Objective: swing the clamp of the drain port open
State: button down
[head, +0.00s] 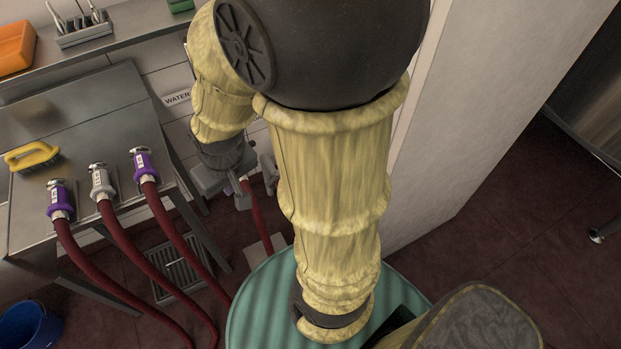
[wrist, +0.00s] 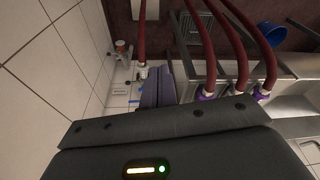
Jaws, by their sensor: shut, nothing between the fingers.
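My gripper (wrist: 157,76) is shut, its fingers together with nothing between them. In the head view my gripper (head: 212,182) is beside the tiled wall, below the forearm. In the wrist view, a small wall fitting (wrist: 122,48) with a reddish part is left of the fingertips, apart from them. A pale hose coupling (wrist: 142,71) on a dark red hose is close beside the fingers; I cannot tell whether they touch. Which fitting is the drain port, and how its clamp stands, is too small to tell. In the head view my arm hides most of this area.
A steel bench (head: 85,195) at left holds several hose couplings and a yellow brush (head: 32,157). Red hoses hang to the floor beside a floor grate (head: 175,270). A blue bucket (head: 30,325) stands at lower left. A white wall (head: 480,100) is close on the right.

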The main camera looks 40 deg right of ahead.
jog(key=shift+d, duration=0.3)
jog(key=w+d+f+n+t+h+b, duration=0.2)
jog(key=w+d+f+b, duration=0.5)
jog(key=f, duration=0.4)
jog(key=w+d+f+n+t+h+b, duration=0.1)
jog(key=w+d+f+b, duration=0.65)
jog(key=f, duration=0.45)
jog(key=w+d+f+n+t+h+b, duration=0.2)
jog(key=d+f+n+h+b, duration=0.15)
jog(key=d+f+b, duration=0.5)
jog(key=w+d+f+n+t+h+b, duration=0.15)
jog(key=w+d+f+n+b, duration=0.35)
jog(key=d+f, duration=0.55)
jog(key=s+d+f+n+t+h+b, duration=0.1)
jog(key=d+f+n+t+b, duration=0.2)
jog(key=f+b, duration=0.35)
jog(key=s+d+f+n+h+b, duration=0.1)
jog(key=s+d+f+n+b, duration=0.1)
jog(key=f+n+b, duration=0.5)
notch_tip(320, 180, down, 16)
jog(key=s+a+n+t+y+b, duration=0.1)
jog(key=n+t+y+b, duration=0.4)
jog(key=n, duration=0.8)
jog(key=t+b, duration=0.1)
jog(key=b, duration=0.2)
jog(key=shift+a+f+n+y+b, duration=0.15)
jog(key=shift+a+n+y+b, duration=0.1)
jog(key=shift+n+y+b, duration=0.1)
